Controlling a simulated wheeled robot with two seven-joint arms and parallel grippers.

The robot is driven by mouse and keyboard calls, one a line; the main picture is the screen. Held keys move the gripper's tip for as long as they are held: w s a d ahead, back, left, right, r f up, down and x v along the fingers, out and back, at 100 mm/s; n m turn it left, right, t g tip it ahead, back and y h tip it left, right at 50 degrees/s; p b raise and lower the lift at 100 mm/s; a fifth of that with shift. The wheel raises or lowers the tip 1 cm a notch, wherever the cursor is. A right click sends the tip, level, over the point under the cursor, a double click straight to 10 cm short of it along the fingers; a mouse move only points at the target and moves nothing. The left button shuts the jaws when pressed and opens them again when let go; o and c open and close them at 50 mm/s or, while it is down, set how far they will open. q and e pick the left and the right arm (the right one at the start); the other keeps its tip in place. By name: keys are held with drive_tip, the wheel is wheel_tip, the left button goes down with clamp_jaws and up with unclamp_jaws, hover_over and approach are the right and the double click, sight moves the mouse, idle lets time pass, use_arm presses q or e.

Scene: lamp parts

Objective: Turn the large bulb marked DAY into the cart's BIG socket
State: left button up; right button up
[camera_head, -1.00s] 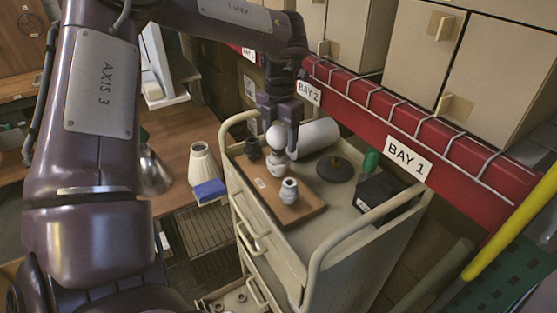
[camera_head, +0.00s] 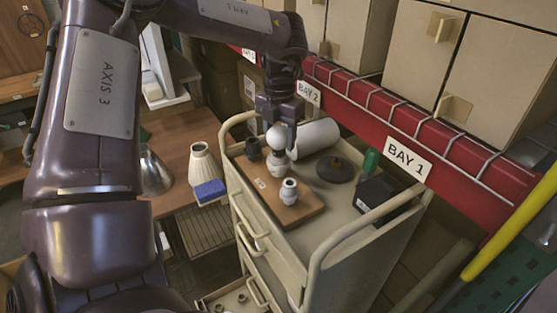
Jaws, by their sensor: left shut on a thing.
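My left gripper (camera_head: 277,122) reaches down over the cart (camera_head: 315,250) and is shut on a white bulb (camera_head: 276,138). The bulb is upright above a white socket (camera_head: 277,164) at the back of a brown board (camera_head: 310,208) on the cart top. I cannot tell whether the bulb's base is in the socket or just above it. Another white socket (camera_head: 289,191) stands empty nearer on the board, and a dark socket (camera_head: 253,148) stands at the back left. Markings on bulb and sockets are too small to read. My right gripper is not in view.
A white cylinder (camera_head: 318,136), a dark round disc (camera_head: 335,170), a green item (camera_head: 371,160) and a black box (camera_head: 381,193) share the cart top. Raised rails edge the cart. A red shelf beam (camera_head: 450,150) runs behind. A lampshade (camera_head: 203,164) stands on the left table.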

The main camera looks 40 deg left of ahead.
use_arm(q)
drive_tip(key=m+p, duration=0.1)
drive_tip(key=m, duration=0.2)
drive_tip(key=shift+p, duration=0.35)
drive_tip(key=shift+d+f+m+p, duration=0.1)
drive_tip(key=shift+m+p, duration=0.5)
drive_tip(key=shift+m, duration=0.8)
drive_tip(key=shift+m+p, duration=0.55)
drive_tip(key=shift+m, duration=0.05)
drive_tip(key=m+p, duration=0.1)
drive_tip(key=m, duration=0.1)
drive_tip(key=shift+s+m+p, duration=0.1)
drive_tip(key=shift+m+p, duration=0.2)
drive_tip(key=shift+p, duration=0.05)
drive_tip(key=shift+d+m+p, duration=0.1)
drive_tip(key=shift+m+p, duration=0.45)
drive_tip(key=shift+m, duration=0.55)
drive_tip(key=shift+f+m, duration=0.1)
drive_tip(key=shift+m, duration=0.3)
